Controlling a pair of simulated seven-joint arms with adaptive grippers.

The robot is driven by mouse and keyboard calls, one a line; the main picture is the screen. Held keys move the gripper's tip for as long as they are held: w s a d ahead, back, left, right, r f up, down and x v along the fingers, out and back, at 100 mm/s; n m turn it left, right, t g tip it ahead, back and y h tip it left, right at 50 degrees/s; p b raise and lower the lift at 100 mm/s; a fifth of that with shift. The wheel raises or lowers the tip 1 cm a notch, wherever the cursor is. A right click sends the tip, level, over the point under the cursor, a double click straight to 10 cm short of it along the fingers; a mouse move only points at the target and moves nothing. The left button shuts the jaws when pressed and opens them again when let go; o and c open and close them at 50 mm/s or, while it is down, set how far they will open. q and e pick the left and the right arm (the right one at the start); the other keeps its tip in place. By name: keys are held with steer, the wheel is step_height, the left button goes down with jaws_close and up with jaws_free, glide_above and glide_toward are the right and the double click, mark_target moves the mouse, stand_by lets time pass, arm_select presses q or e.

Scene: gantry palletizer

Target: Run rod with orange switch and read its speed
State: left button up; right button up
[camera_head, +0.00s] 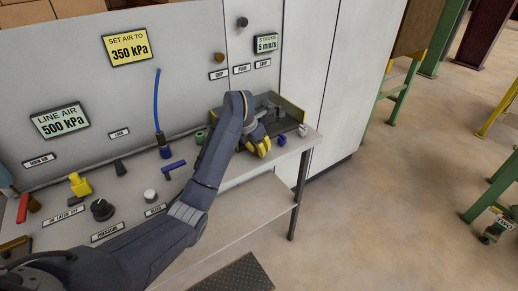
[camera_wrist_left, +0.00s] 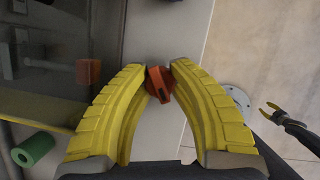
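The orange switch (camera_wrist_left: 158,84) is a small knob with a dark slot, seen between my left fingertips in the left wrist view. My left gripper (camera_wrist_left: 160,68) has yellow fingers drawn in close on both sides of it, seemingly touching it. In the head view my left gripper (camera_head: 260,147) is at the right end of the bench, and its arm hides part of the bench; the switch cannot be made out there. A small yellow-tipped gripper, seemingly my right (camera_wrist_left: 272,107), shows parted fingers over the floor in the left wrist view. A "STROKE 5 mm/s" card (camera_head: 267,44) is on the panel.
A blue hose (camera_head: 157,100) rises behind. A green cylinder (camera_wrist_left: 33,149) and another orange piece (camera_wrist_left: 88,72) are nearby.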

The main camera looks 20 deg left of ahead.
arm_select(q)
jaws_close()
